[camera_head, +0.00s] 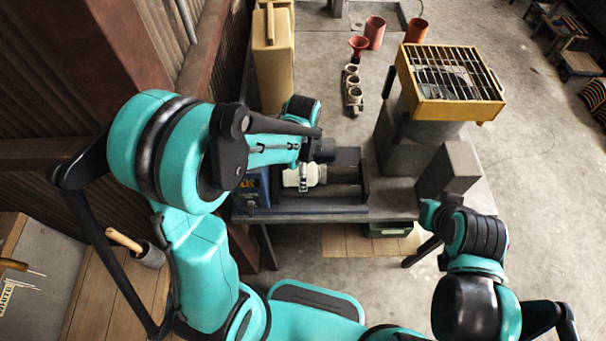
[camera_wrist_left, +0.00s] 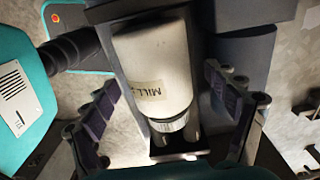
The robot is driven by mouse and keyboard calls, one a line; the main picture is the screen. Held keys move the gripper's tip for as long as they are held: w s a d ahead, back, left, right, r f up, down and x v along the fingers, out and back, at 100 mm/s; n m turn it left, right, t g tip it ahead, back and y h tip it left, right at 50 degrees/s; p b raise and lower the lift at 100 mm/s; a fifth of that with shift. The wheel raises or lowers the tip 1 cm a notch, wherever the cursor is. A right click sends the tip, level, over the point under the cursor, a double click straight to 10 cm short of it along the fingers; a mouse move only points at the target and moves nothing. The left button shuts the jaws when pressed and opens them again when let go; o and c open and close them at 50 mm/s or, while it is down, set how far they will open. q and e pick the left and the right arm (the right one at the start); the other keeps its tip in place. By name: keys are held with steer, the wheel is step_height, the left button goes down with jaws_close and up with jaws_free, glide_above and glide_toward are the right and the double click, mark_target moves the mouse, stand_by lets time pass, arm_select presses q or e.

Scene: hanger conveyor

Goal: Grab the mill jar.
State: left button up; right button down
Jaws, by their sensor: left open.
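The mill jar (camera_head: 318,174) is a white cylinder lying on its side in a dark machine on the bench. In the left wrist view the jar (camera_wrist_left: 152,65) shows a tan label reading "MILL" and a metal collar at its near end. My left gripper (camera_head: 303,177) is over the jar, partly covering it. In the wrist view the gripper (camera_wrist_left: 168,120) is open, with one finger on each side of the jar and visible gaps between them.
The machine's dark frame (camera_head: 345,190) surrounds the jar near the bench's front edge. Small cups (camera_head: 354,95) and a red funnel (camera_head: 358,45) stand behind. A tall tan case (camera_head: 272,70) is at back left.

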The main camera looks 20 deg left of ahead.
arm_select(q)
steer(key=shift+f, duration=0.55)
steer(key=c, duration=2)
steer(key=shift+o, duration=0.2)
steer(key=shift+r, duration=0.1)
